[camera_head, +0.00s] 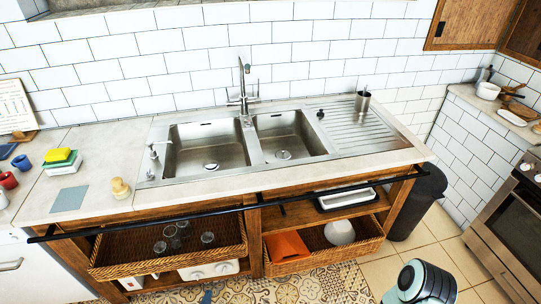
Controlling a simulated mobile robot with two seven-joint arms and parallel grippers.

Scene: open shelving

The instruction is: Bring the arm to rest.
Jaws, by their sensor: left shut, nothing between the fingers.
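Of my left gripper (207,297), only what looks like a small blue tip shows at the bottom edge, over the patterned floor mat. It is shut and empty, apart from the shelving and the counter. A dark, rounded part of my arm with a pale teal ring (420,283) shows at the bottom right, over the floor. My right gripper is not in view. The rest of my arms is hidden below the picture.
A counter (100,205) with a double sink stands ahead. A black rail (190,218) runs along its front. Wicker trays (110,272) sit on the open shelves below. A dark bin (420,205) and an oven (510,235) stand at the right, with tiled floor between them.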

